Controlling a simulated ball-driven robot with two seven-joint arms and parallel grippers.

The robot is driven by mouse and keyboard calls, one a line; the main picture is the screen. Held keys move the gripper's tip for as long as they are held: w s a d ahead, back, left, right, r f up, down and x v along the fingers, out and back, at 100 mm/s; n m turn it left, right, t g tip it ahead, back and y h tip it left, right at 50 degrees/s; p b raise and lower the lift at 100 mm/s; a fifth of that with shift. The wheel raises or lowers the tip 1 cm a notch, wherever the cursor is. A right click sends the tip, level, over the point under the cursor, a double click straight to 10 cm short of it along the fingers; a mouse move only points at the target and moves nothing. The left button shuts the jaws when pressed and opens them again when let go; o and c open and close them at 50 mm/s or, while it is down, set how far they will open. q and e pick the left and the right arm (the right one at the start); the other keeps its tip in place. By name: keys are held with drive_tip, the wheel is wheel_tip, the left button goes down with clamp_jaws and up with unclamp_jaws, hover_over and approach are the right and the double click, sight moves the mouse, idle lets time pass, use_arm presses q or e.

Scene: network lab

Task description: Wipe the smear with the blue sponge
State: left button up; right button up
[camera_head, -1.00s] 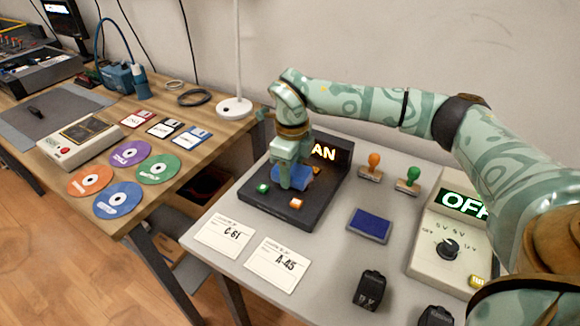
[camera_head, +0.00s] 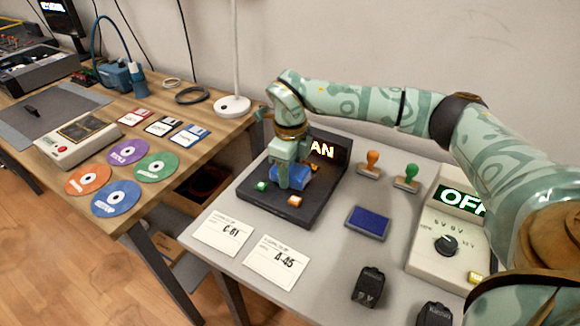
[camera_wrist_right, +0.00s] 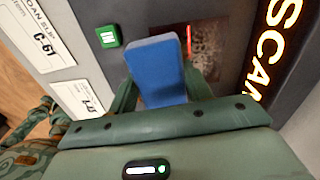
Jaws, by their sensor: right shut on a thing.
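The blue sponge (camera_wrist_right: 157,68) is held between the fingers of my right gripper (camera_head: 289,183), low over the dark scanner (camera_head: 250,208). The sponge also shows beside the fingers in the head view (camera_head: 274,173). The smear (camera_wrist_right: 209,46) is a mottled brownish patch on the scanner's surface, in the right wrist view just right of the sponge. The sponge may cover part of it. I cannot tell whether the sponge touches the surface. My left gripper is out of view.
The scanner has a green button (camera_head: 262,186), an orange button (camera_head: 295,201) and a lit sign (camera_head: 323,149). Two paper slips (camera_head: 223,235) lie in front.

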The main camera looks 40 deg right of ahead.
drive_tip(key=shift+f, duration=0.55)
